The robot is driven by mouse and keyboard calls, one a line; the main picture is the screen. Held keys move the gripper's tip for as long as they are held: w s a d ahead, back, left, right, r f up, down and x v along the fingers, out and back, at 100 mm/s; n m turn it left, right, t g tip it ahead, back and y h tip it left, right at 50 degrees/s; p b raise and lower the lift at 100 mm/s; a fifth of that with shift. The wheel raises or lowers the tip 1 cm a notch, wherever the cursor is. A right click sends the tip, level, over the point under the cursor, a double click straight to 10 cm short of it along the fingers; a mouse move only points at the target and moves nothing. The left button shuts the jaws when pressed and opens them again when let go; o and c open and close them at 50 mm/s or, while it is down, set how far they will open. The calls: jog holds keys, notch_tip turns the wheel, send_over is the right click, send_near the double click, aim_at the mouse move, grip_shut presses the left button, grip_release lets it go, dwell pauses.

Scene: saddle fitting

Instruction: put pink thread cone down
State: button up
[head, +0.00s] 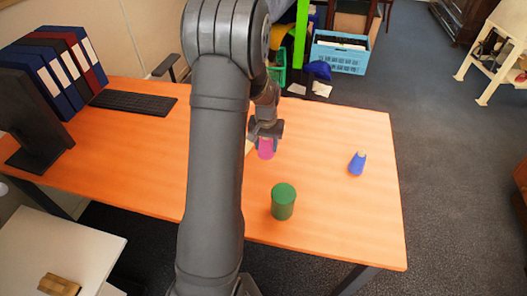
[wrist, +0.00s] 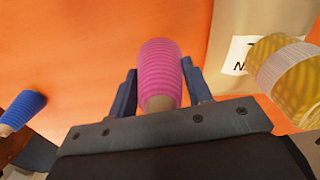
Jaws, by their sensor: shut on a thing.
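The pink thread cone (head: 266,151) is in my gripper (head: 265,143), over the orange table in the head view. In the wrist view the pink thread cone (wrist: 161,72) sits between the two fingers of my gripper (wrist: 160,92), its bare tan end toward the palm. My gripper is shut on it. My arm hides part of the table to the left of the cone. I cannot tell whether the cone touches the table top.
The orange table (head: 330,200) bears a blue thread cone (head: 357,164) at right and a green cylinder (head: 283,202) in front. A yellow ribbed object (wrist: 288,78) and a card (wrist: 238,55) show in the wrist view. A keyboard (head: 133,102) and binders (head: 62,65) stand left.

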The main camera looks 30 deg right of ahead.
aim_at(264, 152)
jog(key=shift+w+a+f, duration=0.15)
jog(key=shift+w+f, duration=0.25)
jog(key=shift+w, duration=0.05)
jog(key=shift+f, duration=1.85)
jog(key=o, duration=1.1)
jog(key=shift+f, duration=0.15)
jog(key=shift+c, duration=0.2)
notch_tip(264, 152, up, 11)
jog(key=shift+r, duration=0.65)
jog(key=shift+c, duration=0.6)
